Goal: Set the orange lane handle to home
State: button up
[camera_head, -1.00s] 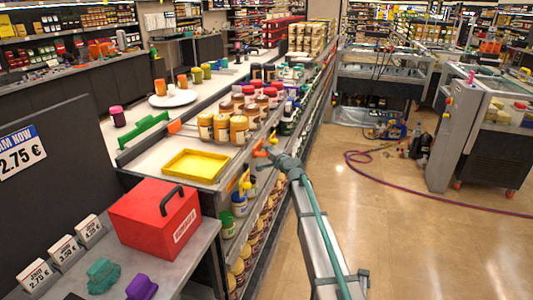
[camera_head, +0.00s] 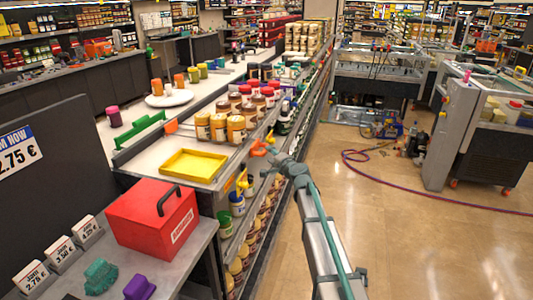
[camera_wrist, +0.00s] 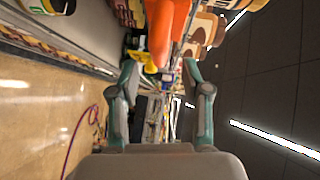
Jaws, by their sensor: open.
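The orange lane handle (camera_head: 262,147) sticks out from the front edge of the shelf unit, near the jam jars. In the wrist view, the orange handle (camera_wrist: 165,30) is large at the top centre, and its lower end appears between the fingertips. My gripper (camera_head: 268,172) is just below and beside the orange handle in the head view. In the wrist view my gripper (camera_wrist: 161,72) is open, with its teal-and-grey fingers apart and nothing held. I cannot tell if a finger touches the handle.
A yellow handle (camera_head: 245,184) sits lower on the same shelf front and shows beside the orange one in the wrist view (camera_wrist: 147,61). A yellow tray (camera_head: 193,165) and a red box (camera_head: 152,220) lie to the left.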

jog(key=v, duration=0.5)
jog(key=shift+s+d, duration=0.15)
jog(key=shift+s, duration=0.2)
jog(key=s+d+f+n+g+h, duration=0.15)
jog(key=s+f+n+g, duration=0.35)
jog(key=s+f, duration=1.15)
jog(key=s+d+f+n+g+h, duration=0.15)
jog(key=s+f+n+g, duration=0.4)
jog(key=s+f, duration=1.1)
jog(key=s+d+f+g+h, duration=0.1)
jog(key=s+d+f+g, duration=0.2)
jog(key=s, duration=0.9)
jog(key=s+d+f+g+h, duration=0.2)
jog(key=s+d+f+g, duration=0.1)
jog(key=s+f, duration=0.7)
jog(key=s+d+f+g+h, duration=0.1)
jog(key=s+d+f+g, duration=0.2)
jog(key=s, duration=1.2)
notch_tip(320, 180, down, 4)
jog(key=shift+r+g, duration=0.15)
jog(key=shift+g, duration=0.8)
